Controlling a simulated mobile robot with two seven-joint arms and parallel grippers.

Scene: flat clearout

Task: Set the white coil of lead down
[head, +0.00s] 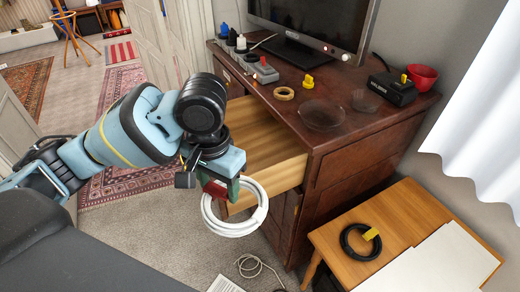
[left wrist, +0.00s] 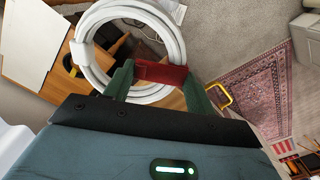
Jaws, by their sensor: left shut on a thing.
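The white coil of lead (head: 232,229) hangs in the air in front of the open wooden drawer of the dark dresser. My left gripper (head: 218,188) is at the coil's upper left edge, shut on a red piece that sits against the coil. In the left wrist view the white coil (left wrist: 172,38) stands beyond the fingertips, and the red piece (left wrist: 160,74) is between the two green fingers. I cannot tell whether the red piece is a tag fixed to the coil. My right gripper is not in view.
The dresser top (head: 350,133) holds a monitor, tape roll, glass dishes, a red bowl and a black box. The open drawer (head: 262,150) juts out. A low wooden table (head: 400,205) holds a black coil (head: 352,252) with a yellow tag and white sheets. A cable lies on the carpet.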

